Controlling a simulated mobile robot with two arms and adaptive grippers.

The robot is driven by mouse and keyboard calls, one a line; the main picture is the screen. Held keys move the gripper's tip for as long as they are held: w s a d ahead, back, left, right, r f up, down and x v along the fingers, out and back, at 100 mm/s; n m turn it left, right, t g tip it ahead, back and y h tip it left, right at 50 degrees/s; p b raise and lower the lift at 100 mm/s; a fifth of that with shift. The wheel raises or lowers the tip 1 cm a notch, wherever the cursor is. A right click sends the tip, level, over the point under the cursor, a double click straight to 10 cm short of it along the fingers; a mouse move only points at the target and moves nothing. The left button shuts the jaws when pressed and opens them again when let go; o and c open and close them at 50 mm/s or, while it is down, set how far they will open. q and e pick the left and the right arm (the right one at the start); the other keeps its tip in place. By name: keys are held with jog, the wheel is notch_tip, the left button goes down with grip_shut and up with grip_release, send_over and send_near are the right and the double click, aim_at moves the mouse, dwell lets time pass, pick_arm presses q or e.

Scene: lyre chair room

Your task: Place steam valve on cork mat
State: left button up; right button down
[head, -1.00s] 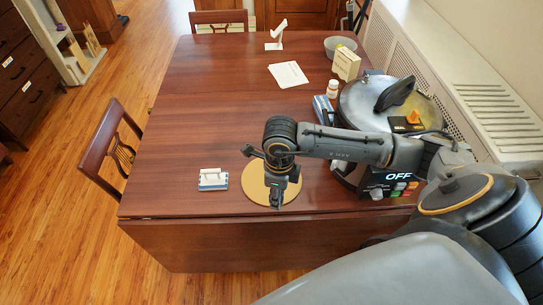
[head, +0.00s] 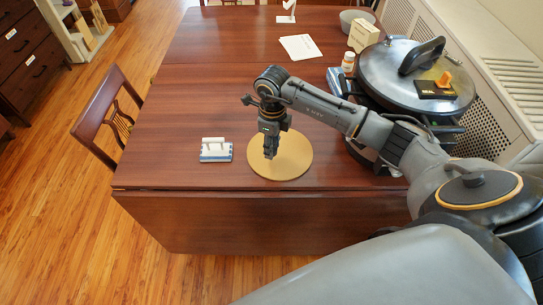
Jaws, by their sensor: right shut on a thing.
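The round cork mat (head: 296,157) lies flat on the wooden table near its front edge. My right gripper (head: 269,154) points down over the left part of the mat. It is shut on a small dark thing at its tips, too small and dark to make out clearly; I cannot tell by sight that it is the steam valve, or whether it touches the mat. The pressure cooker (head: 393,79) stands at the right, with a dark lid handle and an orange piece (head: 444,80) on a black label plate. My left gripper is out of view.
A small white and blue object (head: 215,151) sits left of the mat. A pill bottle (head: 348,62), a cream box (head: 363,36), white papers (head: 300,47) and a grey bowl (head: 357,20) are farther back. A chair (head: 104,110) stands at the left. The table's middle is clear.

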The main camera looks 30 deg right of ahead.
jog(key=shift+w+f+b, duration=0.2)
jog(key=shift+f+b, duration=0.1)
jog(key=shift+f, duration=0.05)
notch_tip(320, 180, down, 3)
jog(key=shift+w+d+f+b, duration=0.1)
jog(key=shift+w+f+b, duration=0.1)
jog(key=shift+b, duration=0.95)
jog(key=shift+r, duration=0.1)
jog(key=c, duration=0.9)
grip_release()
jog(key=shift+r, duration=0.2)
notch_tip(320, 180, up, 12)
jog(key=shift+f+b, duration=0.15)
jog(key=shift+b, duration=0.55)
